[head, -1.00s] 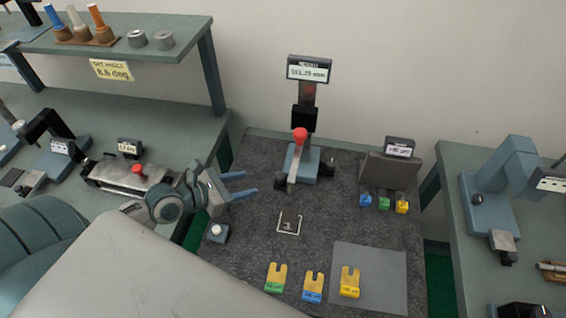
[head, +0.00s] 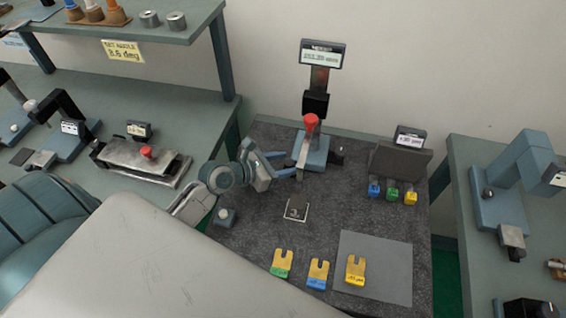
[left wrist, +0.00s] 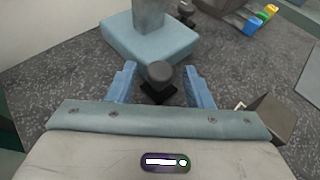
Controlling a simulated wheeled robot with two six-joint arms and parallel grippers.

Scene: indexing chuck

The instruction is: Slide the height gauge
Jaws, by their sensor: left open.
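The height gauge stands at the back of the dark granite plate, with a blue-grey base (head: 314,152), a dark upright column, a red knob (head: 311,122) and a display (head: 322,54) on top. My left gripper (head: 288,164) is at the left side of its base. In the left wrist view the gripper (left wrist: 160,88) is open, with a black knob (left wrist: 160,73) by the gauge base (left wrist: 148,42) between its fingers. I cannot tell whether the fingers touch the knob. My right gripper is not in view.
A small rack with a display (head: 401,160) stands right of the gauge.

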